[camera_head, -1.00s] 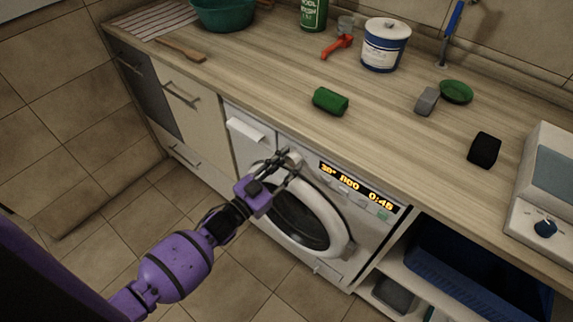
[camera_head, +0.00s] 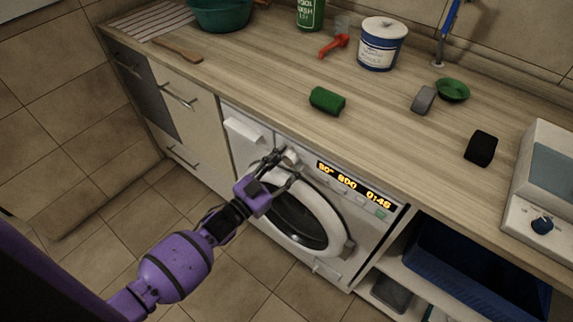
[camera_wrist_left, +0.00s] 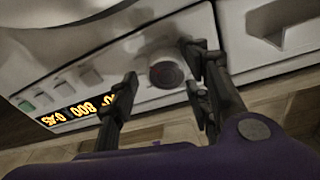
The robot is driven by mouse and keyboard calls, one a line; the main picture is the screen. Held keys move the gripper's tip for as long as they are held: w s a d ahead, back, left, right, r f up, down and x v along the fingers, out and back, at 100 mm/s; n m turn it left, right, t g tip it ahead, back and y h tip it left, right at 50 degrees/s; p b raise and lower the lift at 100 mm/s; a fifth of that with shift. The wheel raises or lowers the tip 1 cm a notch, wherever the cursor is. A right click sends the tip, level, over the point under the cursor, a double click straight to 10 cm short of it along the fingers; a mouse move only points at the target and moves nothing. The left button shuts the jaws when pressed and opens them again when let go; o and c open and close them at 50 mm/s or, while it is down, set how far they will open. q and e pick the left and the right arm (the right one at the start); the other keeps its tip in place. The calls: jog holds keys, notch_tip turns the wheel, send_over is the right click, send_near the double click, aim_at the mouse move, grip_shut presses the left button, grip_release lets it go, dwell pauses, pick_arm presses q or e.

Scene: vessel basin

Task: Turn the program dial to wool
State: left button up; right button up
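The washing machine (camera_head: 330,195) is built in under the worktop, with its round door shut. Its program dial (camera_head: 292,156) is a pale knob left of the lit display (camera_head: 354,187). My left gripper (camera_head: 279,168) is at the dial. In the left wrist view the dial's dark round face (camera_wrist_left: 166,75) lies between the spread fingers (camera_wrist_left: 160,82), with gaps visible on both sides. The dial's pointer and any program labels cannot be made out. My right gripper is not in view.
The detergent drawer (camera_head: 246,131) is left of the dial. The worktop above holds a green roll (camera_head: 327,101), a blue-and-white tub (camera_head: 382,43), a red tool (camera_head: 334,46) and a black block (camera_head: 481,148). A blue crate (camera_head: 470,270) sits on a shelf at right.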

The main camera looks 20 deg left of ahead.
pick_arm(q)
jog(key=shift+s+a+f, duration=0.15)
jog(key=r+v, duration=0.1)
jog(key=v, duration=1)
jog(key=shift+s+f, duration=0.35)
jog(key=shift+f, duration=0.1)
jog(key=shift+a, duration=0.1)
